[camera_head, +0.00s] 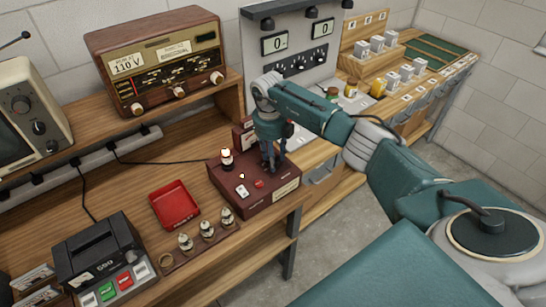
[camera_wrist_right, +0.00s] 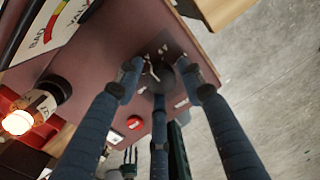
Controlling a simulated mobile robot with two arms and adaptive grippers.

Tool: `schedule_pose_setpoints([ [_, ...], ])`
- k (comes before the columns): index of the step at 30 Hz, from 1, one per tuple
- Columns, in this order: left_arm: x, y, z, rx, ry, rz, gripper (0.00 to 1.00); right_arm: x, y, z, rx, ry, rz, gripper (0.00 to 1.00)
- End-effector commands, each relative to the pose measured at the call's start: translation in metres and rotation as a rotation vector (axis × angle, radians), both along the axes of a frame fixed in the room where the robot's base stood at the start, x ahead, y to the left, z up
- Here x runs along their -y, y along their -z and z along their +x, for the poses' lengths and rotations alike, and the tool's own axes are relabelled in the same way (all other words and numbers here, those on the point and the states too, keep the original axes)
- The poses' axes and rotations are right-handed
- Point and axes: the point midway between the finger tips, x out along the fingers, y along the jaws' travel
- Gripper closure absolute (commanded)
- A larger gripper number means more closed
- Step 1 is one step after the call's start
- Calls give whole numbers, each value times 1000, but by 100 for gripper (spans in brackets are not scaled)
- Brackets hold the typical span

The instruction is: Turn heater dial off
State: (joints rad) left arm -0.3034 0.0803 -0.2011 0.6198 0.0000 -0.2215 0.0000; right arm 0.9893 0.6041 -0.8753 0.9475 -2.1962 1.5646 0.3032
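A dark red tester box (camera_head: 225,188) stands at the right end of the wooden bench, with a vacuum tube (camera_head: 227,160) upright on it, glowing in the right wrist view (camera_wrist_right: 35,108). My right gripper (camera_head: 270,165) points down over the back right part of the box. In the right wrist view a round black dial (camera_wrist_right: 162,78) on a dark plate sits between my gripper's fingers (camera_wrist_right: 162,82). The fingers are spread around it and look apart from it. In the head view the gripper hides the dial. My left gripper is not in view.
A red button (camera_head: 259,184) and white switch (camera_head: 242,191) are on the box. A red tray (camera_head: 174,205), several tubes in a rack (camera_head: 200,240) and a black device (camera_head: 98,250) lie left.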

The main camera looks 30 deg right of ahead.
Motion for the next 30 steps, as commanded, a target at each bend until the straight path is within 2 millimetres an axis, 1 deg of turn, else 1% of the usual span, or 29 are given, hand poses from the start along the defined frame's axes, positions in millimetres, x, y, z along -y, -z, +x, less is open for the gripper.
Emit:
schedule_pose_setpoints([
  [1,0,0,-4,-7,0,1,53,0,0,0,0,0,0,76],
  [4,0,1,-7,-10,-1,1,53,0,-1,0,2,0,0,96],
  [10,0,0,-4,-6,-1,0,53,0,-2,1,5,1,-1,97],
  [17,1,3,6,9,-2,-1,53,0,-2,3,9,-23,0,98],
  [23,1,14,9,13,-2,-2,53,1,-1,4,13,-111,-1,98],
  [30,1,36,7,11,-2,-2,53,0,0,4,16,-307,-4,98],
])
